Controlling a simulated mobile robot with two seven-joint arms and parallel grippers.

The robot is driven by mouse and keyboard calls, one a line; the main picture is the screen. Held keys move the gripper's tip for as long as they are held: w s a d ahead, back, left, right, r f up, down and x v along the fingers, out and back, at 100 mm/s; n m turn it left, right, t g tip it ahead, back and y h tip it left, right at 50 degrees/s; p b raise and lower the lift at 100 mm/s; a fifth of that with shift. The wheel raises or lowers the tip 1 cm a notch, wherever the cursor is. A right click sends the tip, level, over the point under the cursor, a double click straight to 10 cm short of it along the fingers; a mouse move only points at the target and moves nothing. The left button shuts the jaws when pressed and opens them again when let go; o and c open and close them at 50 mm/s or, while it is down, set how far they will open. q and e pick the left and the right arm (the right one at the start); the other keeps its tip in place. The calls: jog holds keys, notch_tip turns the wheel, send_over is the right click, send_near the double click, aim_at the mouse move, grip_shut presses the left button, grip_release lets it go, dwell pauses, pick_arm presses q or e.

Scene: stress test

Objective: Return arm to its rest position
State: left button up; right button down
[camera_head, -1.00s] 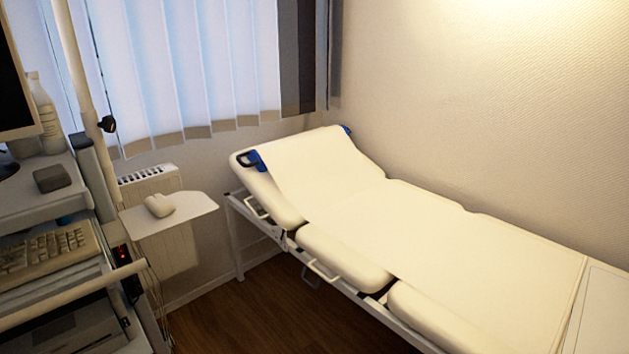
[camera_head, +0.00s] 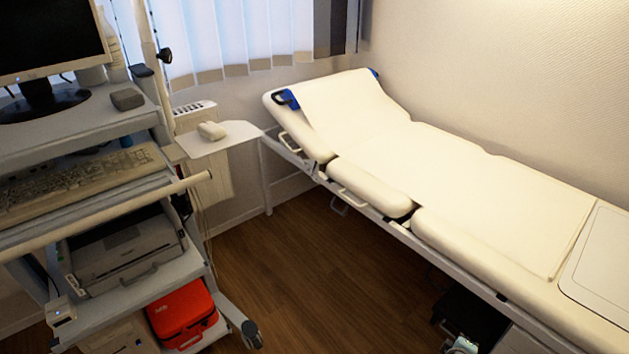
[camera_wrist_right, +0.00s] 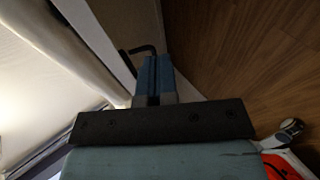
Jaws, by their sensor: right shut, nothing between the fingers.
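My right gripper (camera_wrist_right: 153,62) shows in the right wrist view, with its blue-grey fingers together and nothing between them. A dark bar crosses the view behind the fingers. A thin black bent rod (camera_wrist_right: 139,50) shows at the fingertips; I cannot tell whether it touches them. Wood floor lies to the right of the fingers, and a pale surface to the left. Neither gripper can be made out in the head view. My left gripper is not seen.
A padded examination bed (camera_head: 450,185) stands along the right wall. A grey cart (camera_head: 75,140) on the left holds a monitor (camera_head: 50,38), keyboard (camera_head: 85,180), printer (camera_head: 125,250) and red case (camera_head: 183,313). Bare wood floor (camera_head: 300,280) lies between. The red case also shows in the wrist view (camera_wrist_right: 285,165).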

jog(key=d+r+h, duration=0.2)
jog(key=d+r, duration=0.2)
jog(key=d, duration=1)
jog(key=s+a+y, duration=0.6)
jog(key=s+a, duration=0.6)
jog(key=a, duration=0.1)
jog(key=s+a+r+m+y, duration=0.2)
jog(key=s+a+r+y, duration=0.4)
jog(key=s+a+r, duration=0.45)
jog(key=w+a+r+m+t, duration=0.15)
jog(key=a+m, duration=0.35)
jog(key=a, duration=0.8)
pick_arm(q)
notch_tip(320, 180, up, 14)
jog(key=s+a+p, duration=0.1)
jog(key=p, duration=1.6)
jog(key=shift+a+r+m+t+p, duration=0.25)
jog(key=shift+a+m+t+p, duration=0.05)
jog(key=shift+p, duration=0.1)
pick_arm(e)
notch_tip(320, 180, up, 15)
jog(key=d, duration=0.1)
jog(key=shift+s+f+n, duration=0.15)
jog(key=shift+s+n, duration=0.15)
jog(key=shift+s, duration=0.05)
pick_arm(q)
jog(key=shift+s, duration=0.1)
